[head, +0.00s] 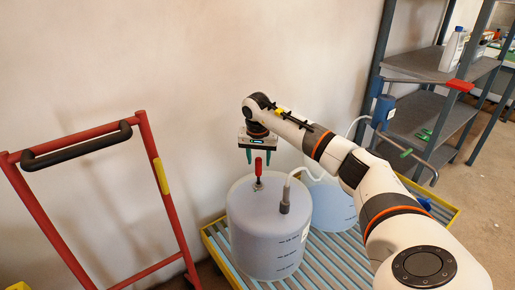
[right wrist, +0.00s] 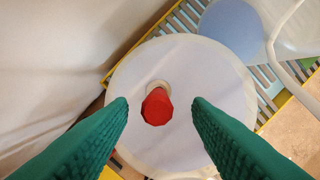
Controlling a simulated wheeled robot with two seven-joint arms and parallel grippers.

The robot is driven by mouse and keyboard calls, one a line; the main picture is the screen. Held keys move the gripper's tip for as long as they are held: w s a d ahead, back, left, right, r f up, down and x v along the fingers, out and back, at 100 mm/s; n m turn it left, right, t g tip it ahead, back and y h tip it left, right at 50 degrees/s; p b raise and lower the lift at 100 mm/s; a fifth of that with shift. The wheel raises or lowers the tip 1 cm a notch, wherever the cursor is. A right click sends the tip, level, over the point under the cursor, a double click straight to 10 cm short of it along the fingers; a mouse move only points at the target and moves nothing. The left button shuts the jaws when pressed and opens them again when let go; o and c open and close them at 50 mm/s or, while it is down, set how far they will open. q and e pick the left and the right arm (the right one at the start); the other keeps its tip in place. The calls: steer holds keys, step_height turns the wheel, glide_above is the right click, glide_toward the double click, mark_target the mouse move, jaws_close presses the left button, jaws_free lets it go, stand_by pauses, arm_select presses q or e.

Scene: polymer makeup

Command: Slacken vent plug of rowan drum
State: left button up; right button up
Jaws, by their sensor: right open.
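The drum (head: 262,235) is a translucent whitish drum with dark level marks, upright on a slatted platform. A red plug (head: 258,166) stands up from its top, left of a grey fitting with a pale hose (head: 285,198). I take this red plug to be the vent plug; no rowan label is readable. My right gripper (head: 249,155) is above the drum top, pointing down, its green fingers apart. In the right wrist view the red plug (right wrist: 157,106) shows between and beyond the open fingers (right wrist: 160,104), with clear gaps on both sides. My left gripper is not in view.
A second translucent container (head: 333,203) stands behind, partly hidden by my right arm. The yellow-edged slatted platform (head: 310,272) carries both. A red hand-truck frame (head: 150,150) stands left. Grey shelves (head: 420,115) with bottles are at right. The wall is close behind.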

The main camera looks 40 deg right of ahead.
mark_target(259, 169)
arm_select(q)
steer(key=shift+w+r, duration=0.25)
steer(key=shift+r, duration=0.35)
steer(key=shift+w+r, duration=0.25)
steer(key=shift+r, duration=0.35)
arm_select(e)
steer(key=f, duration=0.5)
steer(key=shift+w+d+f, duration=0.3)
steer(key=shift+w, duration=0.1)
steer(key=shift+c, duration=0.4)
jaws_close()
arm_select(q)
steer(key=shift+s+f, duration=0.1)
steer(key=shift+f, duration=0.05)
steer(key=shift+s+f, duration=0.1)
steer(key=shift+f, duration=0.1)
